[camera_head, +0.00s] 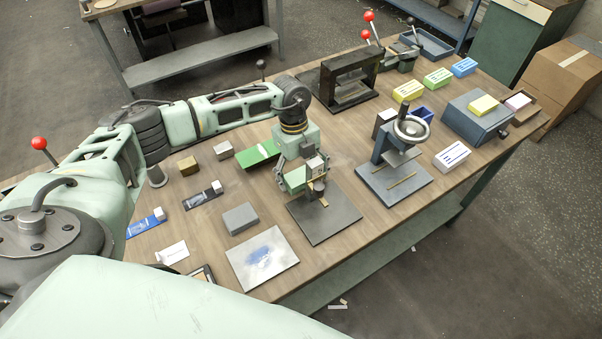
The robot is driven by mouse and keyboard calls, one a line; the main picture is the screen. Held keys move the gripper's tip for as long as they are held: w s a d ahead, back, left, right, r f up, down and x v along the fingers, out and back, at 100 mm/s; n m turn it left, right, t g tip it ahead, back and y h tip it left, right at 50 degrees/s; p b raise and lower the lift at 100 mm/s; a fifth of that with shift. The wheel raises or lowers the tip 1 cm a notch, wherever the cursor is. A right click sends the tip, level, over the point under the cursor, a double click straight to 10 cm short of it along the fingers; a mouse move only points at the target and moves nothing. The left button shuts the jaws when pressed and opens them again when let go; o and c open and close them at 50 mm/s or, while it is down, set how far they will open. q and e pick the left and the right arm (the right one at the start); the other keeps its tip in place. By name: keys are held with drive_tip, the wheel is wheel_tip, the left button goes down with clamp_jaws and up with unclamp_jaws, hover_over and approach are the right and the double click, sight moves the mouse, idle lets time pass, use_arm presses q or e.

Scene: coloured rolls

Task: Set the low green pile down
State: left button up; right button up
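My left gripper (303,179) points down over the near middle of the bench, in front of a small press with a dark base plate (326,216). Its fingers overlap the press, so I cannot tell whether they are open or shut, or on what. A flat bright green piece (257,153) lies just left of the gripper, its right end near the wrist; whether it touches the bench is unclear. A low green pile with a striped pale face (438,78) rests at the far right of the bench, apart from the gripper. My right gripper is not in view.
Yellow (408,91), blue (464,67) and white (452,155) piles stand to the right. A handwheel press (410,128) and a black frame (350,80) stand nearby. A grey block (240,217) and a pale plate (262,260) lie in front. Bare wood shows between them.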

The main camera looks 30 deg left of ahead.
use_arm(q)
drive_tip(key=shift+o, duration=0.6)
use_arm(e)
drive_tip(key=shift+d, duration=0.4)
use_arm(q)
drive_tip(key=shift+r, duration=0.15)
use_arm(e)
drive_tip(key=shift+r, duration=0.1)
use_arm(q)
drive_tip(key=shift+w+r, duration=0.1)
drive_tip(key=shift+r, duration=0.15)
wheel_tip(320, 180, up, 11)
drive_tip(key=a+b, duration=0.1)
drive_tip(key=b, duration=0.1)
drive_tip(key=shift+w+a+r, duration=0.2)
drive_tip(key=shift+w+a, duration=0.2)
drive_tip(key=shift+w, duration=0.05)
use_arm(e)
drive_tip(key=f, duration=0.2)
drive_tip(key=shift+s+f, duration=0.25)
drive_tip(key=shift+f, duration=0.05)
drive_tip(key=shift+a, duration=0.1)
